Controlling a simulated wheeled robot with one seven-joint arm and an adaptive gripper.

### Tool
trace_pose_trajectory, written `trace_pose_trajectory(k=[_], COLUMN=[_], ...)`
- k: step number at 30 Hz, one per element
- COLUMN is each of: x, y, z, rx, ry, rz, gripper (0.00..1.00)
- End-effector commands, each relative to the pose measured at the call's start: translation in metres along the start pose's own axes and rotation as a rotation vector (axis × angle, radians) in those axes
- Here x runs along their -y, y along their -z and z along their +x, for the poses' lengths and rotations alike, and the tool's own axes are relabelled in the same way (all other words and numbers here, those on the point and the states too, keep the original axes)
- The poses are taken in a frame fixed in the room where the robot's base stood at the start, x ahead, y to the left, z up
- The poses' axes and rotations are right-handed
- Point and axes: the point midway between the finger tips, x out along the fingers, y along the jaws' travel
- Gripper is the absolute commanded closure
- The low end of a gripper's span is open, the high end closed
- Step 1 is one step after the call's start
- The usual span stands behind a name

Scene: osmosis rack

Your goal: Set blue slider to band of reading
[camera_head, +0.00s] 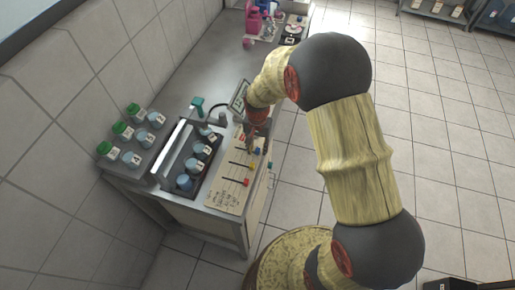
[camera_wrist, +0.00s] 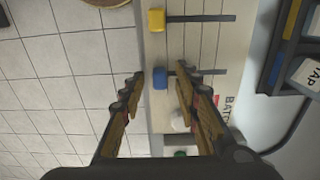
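The blue slider (camera_wrist: 159,77) is a small block at the left end of a dark slot on the pale slider board (camera_wrist: 202,44) in the wrist view. It also shows in the head view (camera_head: 257,151), beside my gripper. My gripper (camera_wrist: 160,77) is open, with one fingertip on each side of the blue slider in the picture. I cannot tell whether the fingers touch it. A small display panel (camera_head: 240,97) stands behind the board, partly behind my arm; its reading is too small to make out.
A yellow slider (camera_wrist: 156,20) sits on the neighbouring slot; a red slider (camera_head: 246,182) is at the board's near end. A dark rack (camera_head: 212,168) of labelled cups stands left of the board. Green-lidded jars (camera_head: 122,130) line the wall. Open tiled floor lies right of the counter.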

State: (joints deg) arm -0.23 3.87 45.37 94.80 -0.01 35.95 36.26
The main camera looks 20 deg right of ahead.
Motion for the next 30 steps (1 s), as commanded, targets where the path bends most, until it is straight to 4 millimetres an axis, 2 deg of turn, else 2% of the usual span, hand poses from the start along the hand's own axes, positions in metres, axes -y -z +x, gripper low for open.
trace_pose_trajectory(k=[7,24,30], x=[0.0000,0.0000,0.0000], y=[0.0001,0.0000,0.0000], z=[0.0005,0.0004,0.0004], rx=[0.000,0.000,0.000], ry=[0.000,0.000,0.000], rz=[0.000,0.000,0.000], gripper=[0.68,1.00,1.00])
